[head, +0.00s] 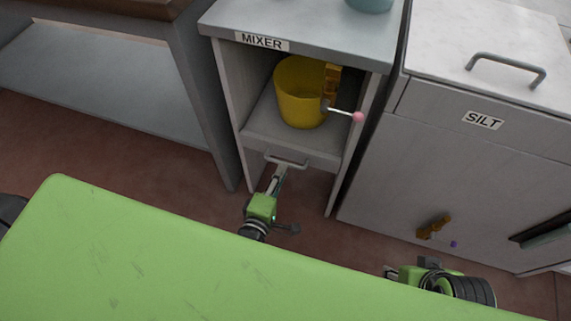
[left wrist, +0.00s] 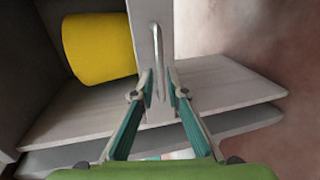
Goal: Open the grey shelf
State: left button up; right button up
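The grey shelf (head: 263,137) sits inside the open-fronted grey cabinet marked MIXER, with a metal bar handle (head: 287,161) on its front edge. In the left wrist view the handle (left wrist: 156,62) runs up and down in the picture on the pale front board. My left gripper (head: 278,176) is at the handle; its two teal fingers (left wrist: 160,76) are apart, one on each side of the bar. I cannot tell whether either finger touches it. My right gripper (head: 390,272) is low at the right, away from the shelf, its fingers too small to judge.
A yellow pot (head: 299,93) stands on the shelf, near a rod with a pink ball (head: 358,117). It also shows in the left wrist view (left wrist: 98,47). A SILT cabinet (head: 420,160) stands close at right.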

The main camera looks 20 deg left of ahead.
aim_at(286, 163)
pick_arm(q)
jog(key=x, duration=0.4)
jog(key=shift+w+f+b, duration=0.1)
jog(key=shift+w+b, duration=0.3)
grip_shut()
jog(key=shift+s, duration=0.1)
